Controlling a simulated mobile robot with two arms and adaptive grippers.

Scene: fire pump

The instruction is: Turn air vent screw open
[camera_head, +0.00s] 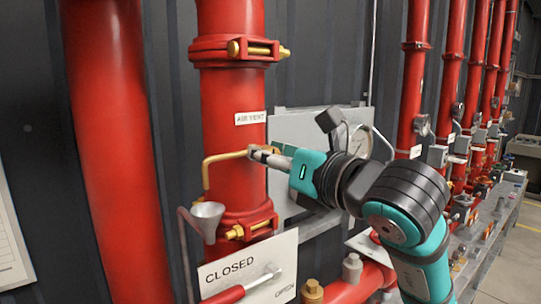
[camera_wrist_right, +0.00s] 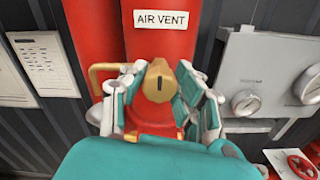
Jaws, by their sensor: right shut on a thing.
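The air vent is a brass fitting on a thick red pipe (camera_head: 232,95), below a white AIR VENT label (camera_head: 250,118). Its thin brass tube (camera_head: 216,160) bends down toward a grey funnel (camera_head: 207,218). In the right wrist view the brass air vent screw (camera_wrist_right: 159,88) has a dark slot and sits between the fingers of my right gripper (camera_wrist_right: 155,100). In the head view this gripper (camera_head: 266,153) reaches the fitting from the right and covers the screw. It is shut on the screw. My left gripper is not in view.
A grey panel with gauges (camera_wrist_right: 244,102) stands right of the pipe. More red pipes (camera_head: 413,75) and valves line the wall at right. Open floor (camera_head: 515,250) shows at far right.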

